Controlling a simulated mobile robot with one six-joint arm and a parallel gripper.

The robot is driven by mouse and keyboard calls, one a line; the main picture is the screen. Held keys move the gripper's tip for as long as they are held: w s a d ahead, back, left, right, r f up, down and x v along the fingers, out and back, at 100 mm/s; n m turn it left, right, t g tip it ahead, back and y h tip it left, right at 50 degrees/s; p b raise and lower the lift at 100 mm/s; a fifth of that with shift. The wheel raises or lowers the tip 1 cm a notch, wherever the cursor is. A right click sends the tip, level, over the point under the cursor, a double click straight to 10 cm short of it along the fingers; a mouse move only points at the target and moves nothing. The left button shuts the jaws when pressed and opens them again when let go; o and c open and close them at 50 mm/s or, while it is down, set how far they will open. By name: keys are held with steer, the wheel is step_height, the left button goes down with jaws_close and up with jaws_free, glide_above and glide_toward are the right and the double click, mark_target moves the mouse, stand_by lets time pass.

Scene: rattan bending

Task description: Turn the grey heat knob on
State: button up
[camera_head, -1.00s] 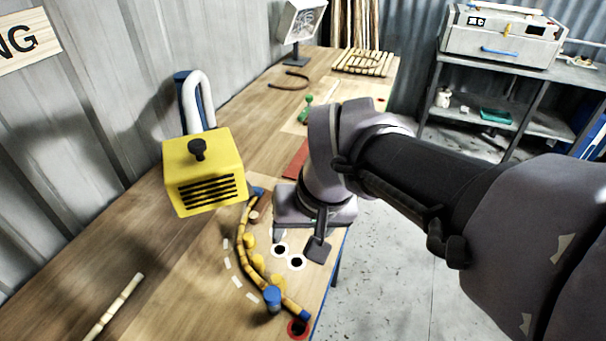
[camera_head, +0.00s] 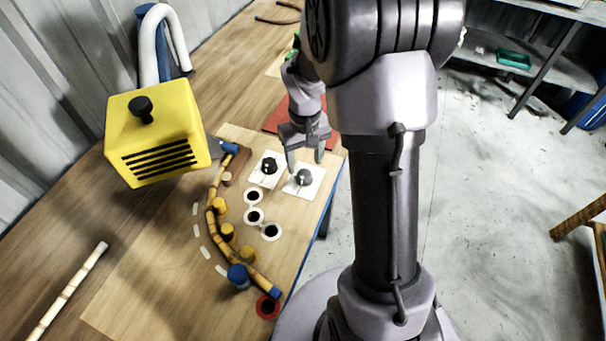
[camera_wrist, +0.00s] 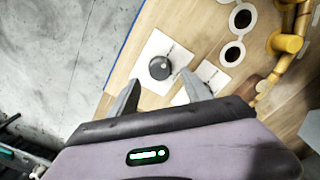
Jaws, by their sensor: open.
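The grey heat knob (camera_head: 304,177) is a round dial on a white plate at the right side of the wooden board. It also shows in the wrist view (camera_wrist: 160,68), just beyond and between my fingertips. My gripper (camera_head: 305,158) is open and empty above the knob, pointing down, with no visible contact. Its two fingers also show in the wrist view (camera_wrist: 160,87). A darker knob (camera_head: 269,166) sits on a second white plate to the left; in the wrist view my right-hand finger hides it.
A yellow heater box (camera_head: 158,135) with a black top knob stands to the left. A bent rattan strip (camera_head: 215,210) lies along yellow pegs beside several dark holes. A blue peg (camera_head: 238,276) stands near the front. A straight cane (camera_head: 68,290) lies front left.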

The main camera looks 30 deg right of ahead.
mark_target(305, 173)
step_height(305, 173, down, 5)
steer(key=shift+f+b, duration=0.1)
steer(key=shift+b, duration=0.55)
steer(key=shift+c, duration=0.5)
jaws_close()
